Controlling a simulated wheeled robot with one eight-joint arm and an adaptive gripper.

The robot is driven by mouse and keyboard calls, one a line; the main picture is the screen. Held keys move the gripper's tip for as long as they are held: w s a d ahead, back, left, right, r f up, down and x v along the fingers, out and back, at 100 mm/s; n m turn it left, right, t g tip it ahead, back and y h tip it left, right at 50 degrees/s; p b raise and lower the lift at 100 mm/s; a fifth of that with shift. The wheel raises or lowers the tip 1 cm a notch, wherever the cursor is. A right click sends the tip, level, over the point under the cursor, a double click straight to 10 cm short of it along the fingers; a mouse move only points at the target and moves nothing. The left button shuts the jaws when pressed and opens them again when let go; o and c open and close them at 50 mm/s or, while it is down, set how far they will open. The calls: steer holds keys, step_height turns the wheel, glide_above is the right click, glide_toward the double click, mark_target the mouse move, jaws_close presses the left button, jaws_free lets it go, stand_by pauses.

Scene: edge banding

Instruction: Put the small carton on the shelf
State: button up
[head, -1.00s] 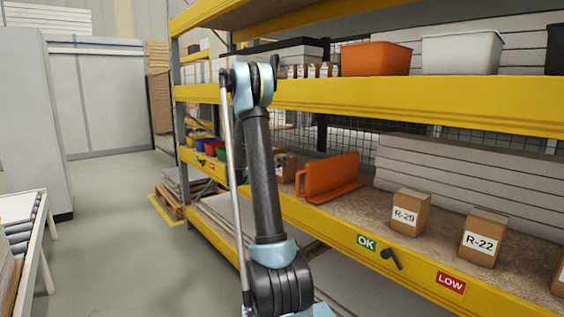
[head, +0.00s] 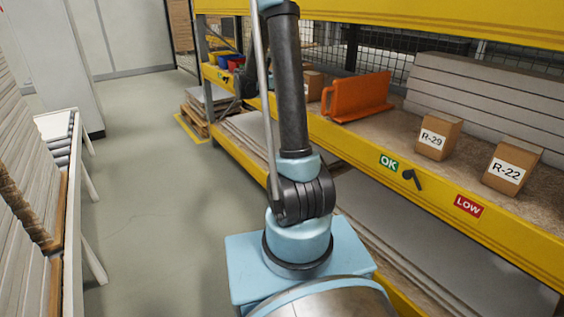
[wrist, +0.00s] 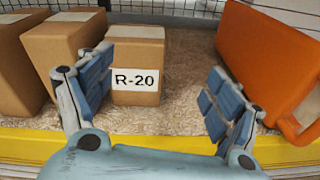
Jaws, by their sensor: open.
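My gripper (wrist: 160,98) is open and empty in the wrist view, its blue-padded fingers spread apart. A small brown carton labelled R-20 (wrist: 136,85) stands upright on the shelf board (wrist: 188,60), ahead of the gap and nearer the left finger, which overlaps its left edge. Two more brown cartons, a middle one (wrist: 62,50) and a far left one (wrist: 15,75), stand beside it. In the head view, cartons R-29 (head: 438,137) and R-22 (head: 510,167) stand on the yellow-edged shelf (head: 345,140). I cannot tell which carton the task means.
An orange holder (wrist: 268,70) stands close to the right finger; it also shows in the head view (head: 358,97). The yellow shelf lip (wrist: 35,143) runs along the front. A roller table (head: 60,125) is at left; the aisle floor (head: 150,190) between is clear.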

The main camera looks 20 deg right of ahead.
steer(key=s+a+f+m+g+y, duration=0.15)
steer(key=s+m+y, duration=0.3)
steer(key=s, duration=0.75)
steer(key=s+a+f+m+g+y, duration=0.1)
steer(key=s+a+f+m+y, duration=0.3)
steer(key=s, duration=0.7)
steer(key=s+a+f+m+y, duration=0.2)
steer(key=s+a+f+m, duration=0.1)
steer(key=s, duration=0.4)
steer(key=s+a+f+m+y, duration=0.2)
steer(key=s+a+f+m, duration=0.2)
steer(key=s, duration=0.3)
steer(key=s+a+f+m+y, duration=0.3)
steer(key=s+a+f+m, duration=0.1)
steer(key=s, duration=0.4)
steer(key=shift+a+g, duration=0.35)
